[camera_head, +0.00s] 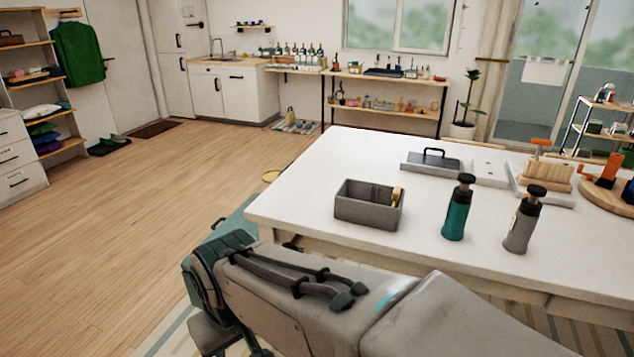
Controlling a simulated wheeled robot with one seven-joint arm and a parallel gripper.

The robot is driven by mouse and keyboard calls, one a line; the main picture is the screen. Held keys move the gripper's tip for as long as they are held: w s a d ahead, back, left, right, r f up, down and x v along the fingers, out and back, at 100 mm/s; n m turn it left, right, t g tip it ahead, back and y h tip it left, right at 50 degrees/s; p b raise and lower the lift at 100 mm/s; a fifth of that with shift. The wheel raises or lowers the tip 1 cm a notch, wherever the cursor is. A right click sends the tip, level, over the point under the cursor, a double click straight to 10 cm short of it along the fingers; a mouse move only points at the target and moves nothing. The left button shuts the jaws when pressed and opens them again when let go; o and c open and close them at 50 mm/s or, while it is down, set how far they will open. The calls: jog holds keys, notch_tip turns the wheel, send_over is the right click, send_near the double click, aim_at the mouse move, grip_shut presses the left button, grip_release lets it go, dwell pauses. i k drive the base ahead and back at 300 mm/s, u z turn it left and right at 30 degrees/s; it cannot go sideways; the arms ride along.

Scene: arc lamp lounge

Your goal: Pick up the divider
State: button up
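A grey open box (362,214) stands on the white table, left of two pump bottles. A thin grey upright wall seems to show inside it, but I cannot tell for sure whether this is the divider. A small tan wooden piece (398,195) stands at the box's right end. My arm crosses the bottom of the view in front of the table. My gripper does not show, so its place relative to the box is hidden.
A teal pump bottle (456,212) and a grey pump bottle (521,224) stand right of the box. Behind are a dark handled plate (432,165), a wooden rack (545,178) and a round board (607,196). The table's left end (305,185) is clear.

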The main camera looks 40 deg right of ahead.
aim_at(396, 192)
jog(key=z, duration=0.45)
jog(key=i, duration=0.95)
jog(key=z, duration=1.3)
jog(key=i, duration=0.5)
jog(key=z, duration=0.4)
